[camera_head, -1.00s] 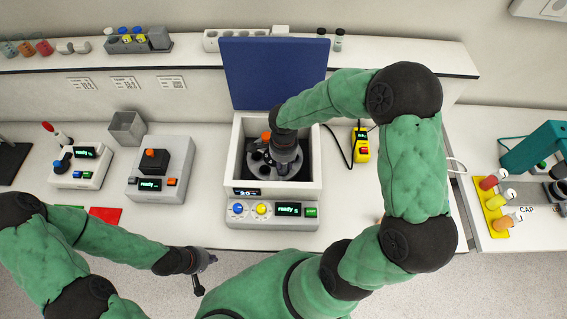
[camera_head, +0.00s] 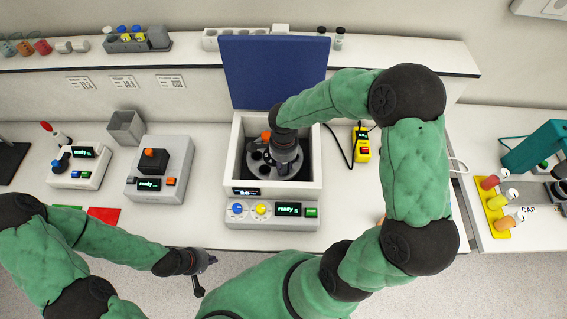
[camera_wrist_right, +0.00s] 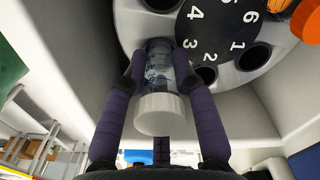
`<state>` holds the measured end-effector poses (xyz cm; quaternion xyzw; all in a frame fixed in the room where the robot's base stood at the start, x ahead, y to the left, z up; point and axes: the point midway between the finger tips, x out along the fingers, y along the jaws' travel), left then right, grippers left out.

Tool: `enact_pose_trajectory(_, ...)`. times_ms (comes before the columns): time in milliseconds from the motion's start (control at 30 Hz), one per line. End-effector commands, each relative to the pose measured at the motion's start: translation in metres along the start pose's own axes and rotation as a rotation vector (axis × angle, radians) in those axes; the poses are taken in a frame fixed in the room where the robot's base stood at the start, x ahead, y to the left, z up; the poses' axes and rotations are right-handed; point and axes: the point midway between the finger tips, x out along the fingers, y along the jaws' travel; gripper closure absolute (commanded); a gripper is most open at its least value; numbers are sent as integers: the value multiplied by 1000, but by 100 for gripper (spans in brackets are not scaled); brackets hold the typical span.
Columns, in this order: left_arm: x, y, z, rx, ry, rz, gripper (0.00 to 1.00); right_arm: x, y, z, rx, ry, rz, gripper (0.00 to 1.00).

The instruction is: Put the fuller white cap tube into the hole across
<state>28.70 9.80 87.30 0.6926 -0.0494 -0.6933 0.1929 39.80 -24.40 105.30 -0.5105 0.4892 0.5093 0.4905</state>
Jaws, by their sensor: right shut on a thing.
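A clear tube with a white cap (camera_wrist_right: 160,114) is held between the fingers of my right gripper (camera_wrist_right: 158,68), which is shut on it. The cap faces the wrist camera; the tube's far end is by the rotor near number 3, and I cannot tell how deep it sits in a hole. The dark rotor (camera_wrist_right: 215,32) has numbered places and open holes, one beside number 1 (camera_wrist_right: 254,57). In the head view my right gripper (camera_head: 286,166) is down inside the open centrifuge (camera_head: 236,160). My left gripper (camera_head: 206,275) is empty and open in front of the bench.
An orange cap (camera_head: 266,136) shows at the rotor's back left. The centrifuge's blue lid (camera_head: 273,72) stands open behind. Grey devices (camera_head: 160,170) stand to the left and a yellow rack (camera_head: 497,215) to the right. White walls surround the rotor closely.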

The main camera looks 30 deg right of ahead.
Motion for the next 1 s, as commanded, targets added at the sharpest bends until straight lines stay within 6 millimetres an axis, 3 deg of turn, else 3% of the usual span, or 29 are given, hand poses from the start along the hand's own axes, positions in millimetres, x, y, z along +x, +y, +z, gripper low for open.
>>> enact_pose_trajectory(1000,18,-6,-1,0,0,0,100,17,0,0,-1,0,0,100)
